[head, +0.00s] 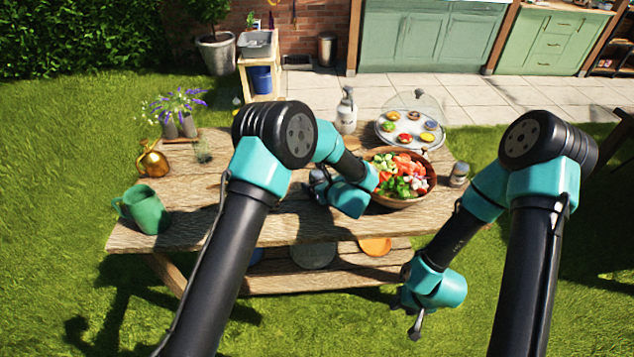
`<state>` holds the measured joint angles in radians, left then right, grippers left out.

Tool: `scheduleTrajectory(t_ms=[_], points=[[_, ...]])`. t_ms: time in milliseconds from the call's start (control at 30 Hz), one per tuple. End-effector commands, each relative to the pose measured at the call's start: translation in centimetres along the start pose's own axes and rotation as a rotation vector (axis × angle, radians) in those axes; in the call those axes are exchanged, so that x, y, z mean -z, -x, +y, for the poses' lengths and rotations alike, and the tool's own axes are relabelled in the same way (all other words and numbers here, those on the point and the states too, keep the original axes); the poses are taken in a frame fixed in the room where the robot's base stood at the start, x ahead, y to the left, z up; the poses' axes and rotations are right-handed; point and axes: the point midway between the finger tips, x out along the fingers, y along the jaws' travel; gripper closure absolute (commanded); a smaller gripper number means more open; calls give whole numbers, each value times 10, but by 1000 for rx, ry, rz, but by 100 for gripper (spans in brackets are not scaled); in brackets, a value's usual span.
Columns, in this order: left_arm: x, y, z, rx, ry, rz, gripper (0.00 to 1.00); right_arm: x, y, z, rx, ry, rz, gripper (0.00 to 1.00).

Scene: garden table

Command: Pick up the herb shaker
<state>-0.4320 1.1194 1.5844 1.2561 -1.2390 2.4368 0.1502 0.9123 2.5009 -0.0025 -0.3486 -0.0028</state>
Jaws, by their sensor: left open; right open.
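A small jar with a grey metal lid, which looks like the herb shaker (458,174), stands upright at the right end of the wooden table, just right of the salad bowl. My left gripper (312,183) is open over the middle of the table, left of the bowl and well away from the shaker. Its fingers are partly hidden by its own wrist. My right gripper (411,322) is open and points down over the grass, in front of the table and below the shaker in the picture. Nothing shows in either gripper.
A wooden bowl of chopped salad (427,187) stands beside the shaker. Behind it are a tray of small bowls under a clear dome (424,107) and a pale bottle (346,112).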

Motion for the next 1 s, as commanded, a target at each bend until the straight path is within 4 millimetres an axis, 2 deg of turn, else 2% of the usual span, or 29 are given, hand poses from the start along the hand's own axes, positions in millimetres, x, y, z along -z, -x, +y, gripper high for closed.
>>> scheduleTrajectory(t_ms=[400, 1000], points=[[0, 1, 0, 0, 0, 0, 16, 0, 0, 0, 0, 0, 0, 57], [0, 1, 0, 0, 0, 0, 72, 0, 0, 0, 0, 0, 0, 57]])
